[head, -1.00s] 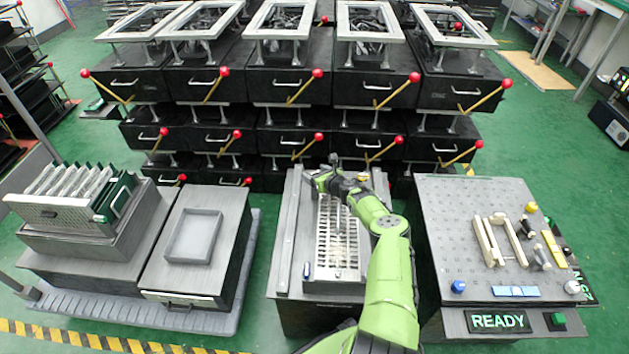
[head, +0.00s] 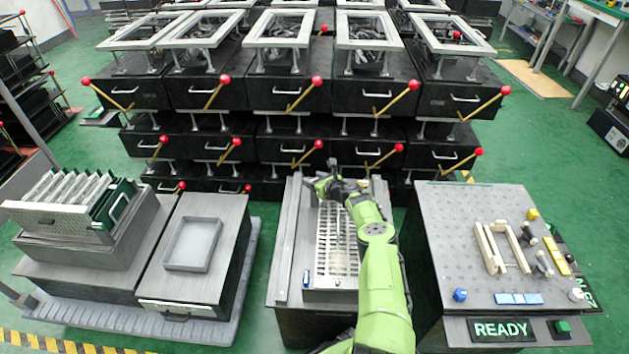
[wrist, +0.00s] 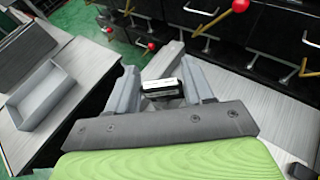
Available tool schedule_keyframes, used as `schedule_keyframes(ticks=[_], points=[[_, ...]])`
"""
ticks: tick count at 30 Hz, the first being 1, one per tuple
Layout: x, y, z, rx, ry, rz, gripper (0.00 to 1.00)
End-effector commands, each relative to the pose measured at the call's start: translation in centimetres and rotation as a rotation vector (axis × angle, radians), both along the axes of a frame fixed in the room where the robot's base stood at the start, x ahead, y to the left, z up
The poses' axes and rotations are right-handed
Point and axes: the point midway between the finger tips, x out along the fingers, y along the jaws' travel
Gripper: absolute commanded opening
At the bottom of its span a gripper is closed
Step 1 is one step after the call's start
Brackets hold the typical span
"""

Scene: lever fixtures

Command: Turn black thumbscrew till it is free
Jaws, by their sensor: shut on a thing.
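My gripper (head: 326,187) is over the far left part of the middle bench in the head view. In the wrist view its two grey fingers (wrist: 160,90) stand on either side of a small dark piece with a pale top (wrist: 163,88), and they are shut on it. I cannot tell whether this piece is the black thumbscrew, and I see no thread or screw hole. The fingers and my gripper body hide its lower part. In the head view my gripper hides this spot.
The middle bench carries a slotted white tray (head: 325,240). A grey open tray (head: 193,244) stands on the left bench. The right bench has a perforated plate (head: 465,220) with clamps and blocks. Black drawer units with red-knobbed levers (head: 290,90) stand close behind.

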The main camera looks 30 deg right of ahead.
Motion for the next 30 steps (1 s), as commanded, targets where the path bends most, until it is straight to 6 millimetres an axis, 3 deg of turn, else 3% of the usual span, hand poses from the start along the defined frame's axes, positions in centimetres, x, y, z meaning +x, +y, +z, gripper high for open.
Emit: schedule_keyframes(ticks=[16,17,21,30], points=[[-0.16,0.01,0.11,-0.003,-0.001,0.072,0.21],[-0.16,0.01,0.11,-0.003,-0.001,0.072,0.53],[-0.15,0.02,0.11,-0.003,-0.001,0.072,0.72],[-0.28,0.02,0.22,-0.002,-0.001,0.072,0.72]])
